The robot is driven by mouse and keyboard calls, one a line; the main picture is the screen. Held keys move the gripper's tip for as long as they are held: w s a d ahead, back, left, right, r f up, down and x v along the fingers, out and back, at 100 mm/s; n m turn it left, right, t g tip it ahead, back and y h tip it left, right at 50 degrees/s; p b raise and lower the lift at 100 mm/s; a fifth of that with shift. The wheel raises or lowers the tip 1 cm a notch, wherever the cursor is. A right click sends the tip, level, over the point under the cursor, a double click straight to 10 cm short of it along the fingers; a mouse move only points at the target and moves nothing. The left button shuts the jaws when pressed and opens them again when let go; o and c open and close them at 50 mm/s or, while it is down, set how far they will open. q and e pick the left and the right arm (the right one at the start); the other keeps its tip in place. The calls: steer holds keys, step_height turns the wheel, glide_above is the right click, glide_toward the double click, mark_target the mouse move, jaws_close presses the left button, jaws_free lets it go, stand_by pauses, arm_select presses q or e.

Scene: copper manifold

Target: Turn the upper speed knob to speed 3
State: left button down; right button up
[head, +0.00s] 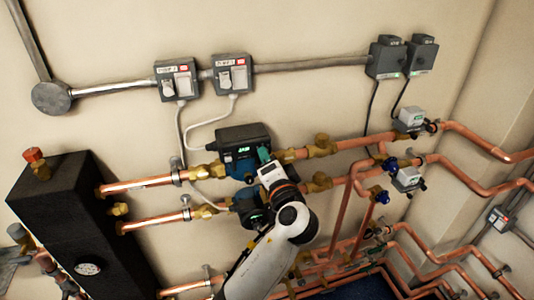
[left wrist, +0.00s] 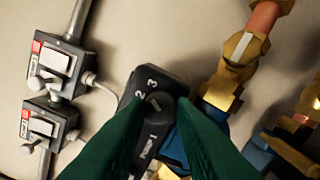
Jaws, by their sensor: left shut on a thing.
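The upper pump (head: 240,138) has a dark control box with a lit green display and sits on the upper copper pipe. In the left wrist view, the black box face (left wrist: 147,78) carries the white marks 3, 2 and 1 around the round dark upper speed knob (left wrist: 157,101). My left gripper (head: 264,156) is at the right part of this box, its green fingers shut on the knob, one on each side. The knob has a pale pointer line, but I cannot tell which number it points to. The knob is hidden by my gripper in the head view. My right gripper is not in view.
A lower pump (head: 250,211) is just below, partly behind my arm. Brass valves (head: 321,146) and copper pipes (head: 357,141) run to the right. Switch boxes (head: 232,74) hang on the wall above, with cables. A black manifold block (head: 70,215) stands left.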

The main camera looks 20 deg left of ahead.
arm_select(q)
steer(key=shift+m+p, duration=0.75)
steer(key=shift+m, duration=0.75)
steer(key=c, duration=1.2)
jaws_free()
